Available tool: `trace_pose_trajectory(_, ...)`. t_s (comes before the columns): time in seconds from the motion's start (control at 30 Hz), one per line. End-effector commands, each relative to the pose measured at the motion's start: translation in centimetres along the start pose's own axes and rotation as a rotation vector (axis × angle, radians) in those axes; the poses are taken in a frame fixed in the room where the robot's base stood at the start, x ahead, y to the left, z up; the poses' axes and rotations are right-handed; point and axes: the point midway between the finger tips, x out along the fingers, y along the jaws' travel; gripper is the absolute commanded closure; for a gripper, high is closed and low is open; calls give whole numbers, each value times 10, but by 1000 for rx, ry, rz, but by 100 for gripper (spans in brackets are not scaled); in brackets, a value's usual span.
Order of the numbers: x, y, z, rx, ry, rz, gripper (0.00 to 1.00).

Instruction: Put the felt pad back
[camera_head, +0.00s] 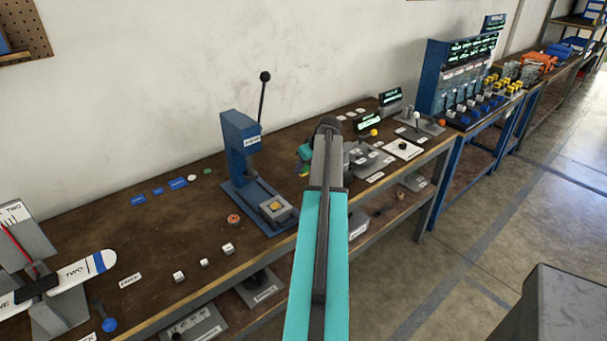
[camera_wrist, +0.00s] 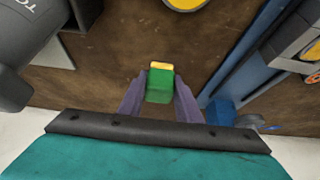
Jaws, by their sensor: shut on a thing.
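My gripper (camera_head: 305,153) is over the workbench, to the right of the blue press, with its teal arm in the foreground. Its purple fingers (camera_wrist: 160,92) are shut on a small green block with a yellow end (camera_wrist: 159,88), which I take to be the felt pad. The block sticks out beyond the fingertips, above the brown bench top. In the head view only a bit of green and yellow (camera_head: 304,171) shows under the gripper. The arm hides part of the bench behind it.
The blue press (camera_head: 240,148) with a lever stands left of my gripper. An orange ring (camera_head: 233,219) and several white blocks lie near the front edge. Grey fixtures (camera_head: 372,160) stand to the right. The bench top (camera_head: 160,222) is fairly clear at left centre.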

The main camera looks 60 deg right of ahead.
Motion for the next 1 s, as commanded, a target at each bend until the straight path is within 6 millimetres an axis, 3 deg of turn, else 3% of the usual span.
trace_pose_trajectory(0.43, 4, -1, 2, -1, 0, -1, 87)
trace_pose_trajectory(0.8, 31, -1, 17, -1, 0, -1, 87)
trace_pose_trajectory(1.0, 35, -2, 19, -2, 1, -1, 87)
